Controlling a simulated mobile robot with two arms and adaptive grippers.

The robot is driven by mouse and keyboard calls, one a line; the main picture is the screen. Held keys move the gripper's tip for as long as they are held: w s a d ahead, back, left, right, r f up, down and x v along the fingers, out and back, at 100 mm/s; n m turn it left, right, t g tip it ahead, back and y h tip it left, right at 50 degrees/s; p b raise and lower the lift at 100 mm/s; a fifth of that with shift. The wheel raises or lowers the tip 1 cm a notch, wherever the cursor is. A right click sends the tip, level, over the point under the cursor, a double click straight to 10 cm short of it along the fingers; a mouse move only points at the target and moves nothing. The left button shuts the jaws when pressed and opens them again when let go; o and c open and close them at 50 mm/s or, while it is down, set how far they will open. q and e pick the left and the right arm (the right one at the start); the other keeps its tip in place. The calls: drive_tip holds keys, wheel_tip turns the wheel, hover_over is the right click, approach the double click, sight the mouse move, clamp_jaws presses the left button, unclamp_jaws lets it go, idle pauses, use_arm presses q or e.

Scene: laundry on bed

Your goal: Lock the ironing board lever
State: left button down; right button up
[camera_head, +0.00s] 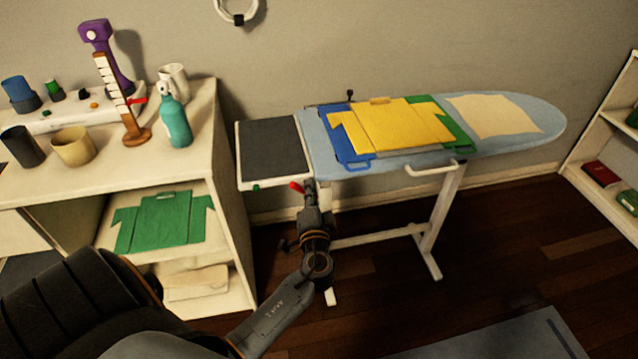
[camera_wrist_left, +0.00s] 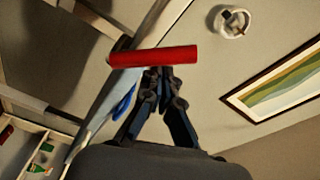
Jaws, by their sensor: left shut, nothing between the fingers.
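The ironing board (camera_head: 490,145) stands against the wall with its pale blue top spread out. Its red lever (camera_head: 297,187) sticks out at the left end, under the dark square rest. In the left wrist view the red lever (camera_wrist_left: 155,56) lies across the picture, just beyond the fingertips. My left gripper (camera_head: 309,186) is just right of the lever, shut and empty. Its fingers also show in the left wrist view (camera_wrist_left: 158,74), close together against or very near the lever; I cannot tell whether they touch. My right gripper is not in view.
A yellow folded shirt (camera_head: 400,125) lies on the board over blue and green pieces, beside a cream cloth (camera_head: 495,115). A white shelf unit (camera_head: 215,130) with a teal bottle (camera_head: 174,118) stands close on the left. Another shelf (camera_head: 600,150) is at the right.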

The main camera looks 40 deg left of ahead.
use_arm(q)
drive_tip(key=v, duration=1.2)
drive_tip(key=shift+s+r, duration=0.2)
drive_tip(key=shift+s, duration=0.3)
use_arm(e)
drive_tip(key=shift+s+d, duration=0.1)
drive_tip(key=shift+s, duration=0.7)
use_arm(q)
drive_tip(key=shift+w+f, duration=0.1)
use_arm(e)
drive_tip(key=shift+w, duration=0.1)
